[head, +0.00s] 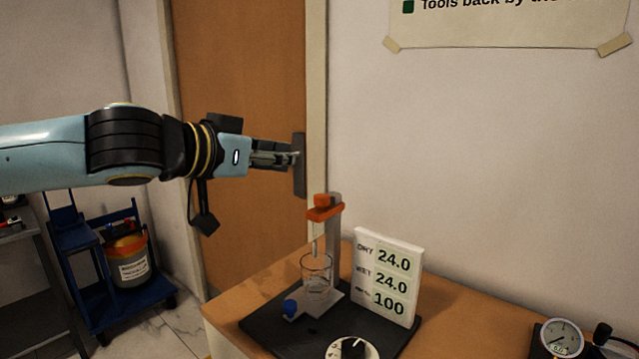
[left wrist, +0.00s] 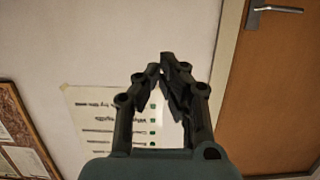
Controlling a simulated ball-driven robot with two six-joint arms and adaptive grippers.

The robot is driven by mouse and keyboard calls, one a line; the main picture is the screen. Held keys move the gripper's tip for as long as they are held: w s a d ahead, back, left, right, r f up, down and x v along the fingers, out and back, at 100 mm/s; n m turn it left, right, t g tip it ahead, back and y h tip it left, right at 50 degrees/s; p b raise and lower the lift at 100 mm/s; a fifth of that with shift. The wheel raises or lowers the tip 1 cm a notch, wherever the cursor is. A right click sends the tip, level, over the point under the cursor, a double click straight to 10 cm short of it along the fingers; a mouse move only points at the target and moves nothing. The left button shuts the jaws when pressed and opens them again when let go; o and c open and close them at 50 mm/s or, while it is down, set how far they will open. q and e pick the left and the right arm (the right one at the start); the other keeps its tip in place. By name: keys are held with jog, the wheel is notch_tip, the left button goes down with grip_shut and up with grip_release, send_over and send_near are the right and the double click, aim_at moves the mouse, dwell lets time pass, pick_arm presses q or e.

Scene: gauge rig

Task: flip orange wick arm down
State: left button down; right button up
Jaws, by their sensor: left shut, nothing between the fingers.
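The orange wick arm (head: 324,212) sits near the top of a grey post on the gauge rig, with an orange cap above it. A thin rod hangs from it over a clear glass beaker (head: 317,274). The rig stands on a black base (head: 262,322) on the wooden bench. My left gripper (head: 296,157) is shut and empty, up and to the left of the wick arm and apart from it. In the left wrist view the shut fingers (left wrist: 168,75) point toward the wall, with no rig visible. My right gripper is not in view.
A white display card (head: 388,277) reading 24.0, 24.0 and 100 stands right of the post. A round gauge (head: 561,338) is at the right. A door (head: 240,60) stands behind.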

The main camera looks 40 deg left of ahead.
pick_arm(q)
jog(key=shift+w+f, duration=0.1)
jog(key=b, duration=0.3)
send_over(320, 213)
jog(key=shift+w+f, duration=0.25)
jog(key=shift+f, duration=0.95)
notch_tip(320, 213, down, 3)
jog(key=shift+s+r, duration=0.1)
jog(key=shift+s+a+f, duration=0.15)
jog(key=shift+f, duration=0.5)
